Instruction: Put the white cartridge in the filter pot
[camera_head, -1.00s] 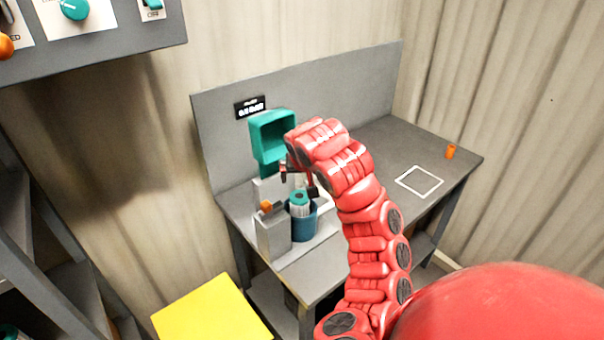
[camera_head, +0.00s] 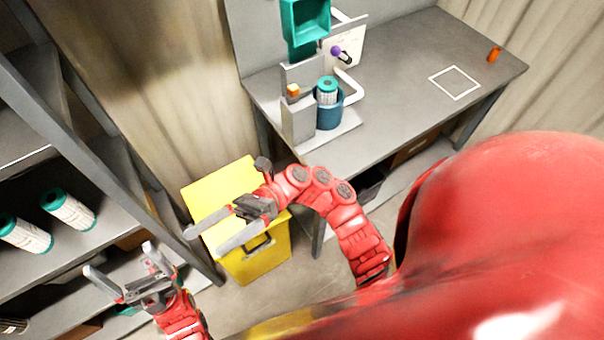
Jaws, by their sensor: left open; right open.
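A white cartridge (camera_head: 327,97) with a teal cap stands upright in the blue filter pot (camera_head: 330,119) on the bench. Its upper part shows above the rim; its lower part is hidden inside. My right gripper (camera_head: 206,240) is open and empty over the yellow bin, well below and left of the pot. My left gripper (camera_head: 121,258) is open and empty at the lower left, in front of the shelves. Two more white cartridges with teal caps, one (camera_head: 69,210) and another (camera_head: 23,234), lie on the shelf at the left.
A grey block with an orange button (camera_head: 293,91) stands left of the pot. A teal open box (camera_head: 306,20) and a purple-knobbed lever (camera_head: 337,51) are behind it. A yellow bin (camera_head: 258,262) stands before the bench. The bench's right side is mostly clear, with a white square outline (camera_head: 455,82).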

